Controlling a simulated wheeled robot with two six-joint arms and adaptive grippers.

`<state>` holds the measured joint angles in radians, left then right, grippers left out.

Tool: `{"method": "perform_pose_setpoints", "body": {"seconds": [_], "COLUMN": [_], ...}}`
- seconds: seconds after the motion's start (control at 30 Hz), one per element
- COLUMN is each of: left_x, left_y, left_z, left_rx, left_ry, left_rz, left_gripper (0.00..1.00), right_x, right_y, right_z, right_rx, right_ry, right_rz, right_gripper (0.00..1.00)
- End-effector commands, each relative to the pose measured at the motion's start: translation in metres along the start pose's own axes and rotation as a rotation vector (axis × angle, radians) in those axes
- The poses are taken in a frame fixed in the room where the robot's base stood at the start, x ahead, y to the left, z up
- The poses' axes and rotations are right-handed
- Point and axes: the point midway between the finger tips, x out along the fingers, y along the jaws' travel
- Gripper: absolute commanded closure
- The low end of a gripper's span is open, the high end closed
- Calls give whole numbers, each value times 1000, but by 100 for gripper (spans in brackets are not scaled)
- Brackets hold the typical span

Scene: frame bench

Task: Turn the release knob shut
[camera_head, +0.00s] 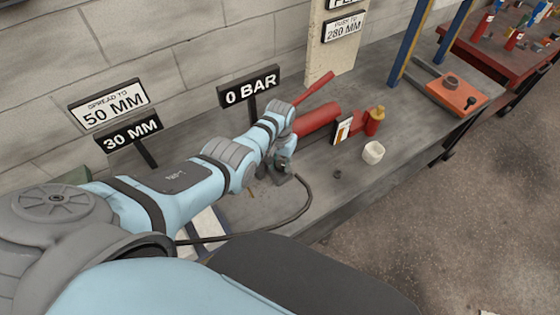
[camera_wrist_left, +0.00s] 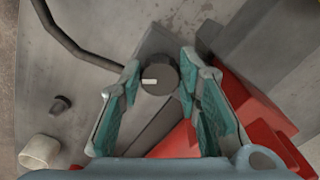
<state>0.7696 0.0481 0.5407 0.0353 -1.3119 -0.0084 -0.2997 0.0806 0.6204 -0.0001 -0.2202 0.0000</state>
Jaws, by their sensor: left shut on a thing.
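The release knob (camera_wrist_left: 158,75) is a dark round knob with a pale pointer mark, seen in the left wrist view on a grey block. The pointer mark lies roughly sideways in that view. My left gripper (camera_wrist_left: 158,80) is shut on the knob, one finger on each side. In the head view my left gripper (camera_head: 283,165) is at the near end of the red pump (camera_head: 318,118), and it hides the knob there. The pump's red handle (camera_head: 315,88) slants up to the right. A sign behind reads 0 BAR (camera_head: 250,88). My right gripper is not in view.
A dark hose (camera_head: 308,200) curves over the grey bench near the gripper. Signs reading 50 MM (camera_head: 108,104) and 30 MM (camera_head: 128,136) stand at the left.

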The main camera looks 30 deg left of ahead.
Motion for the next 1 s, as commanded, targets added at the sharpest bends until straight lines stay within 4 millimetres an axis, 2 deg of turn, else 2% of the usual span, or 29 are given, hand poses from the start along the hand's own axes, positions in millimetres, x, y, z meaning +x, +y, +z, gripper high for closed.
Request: {"method": "perform_pose_setpoints", "body": {"seconds": [0.5,0.7,1.0], "left_x": [-1,-1,0], "left_y": [-1,-1,-1], "left_z": [-1,-2,-2], "left_rx": [432,528,581], "left_ry": [4,4,4], "left_rz": [0,0,0], "left_gripper": [97,97,97], "right_x": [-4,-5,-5], "right_y": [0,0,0], "right_z": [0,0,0], "right_rx": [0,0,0], "right_ry": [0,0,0], "right_rz": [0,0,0], "right_gripper": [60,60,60]}}
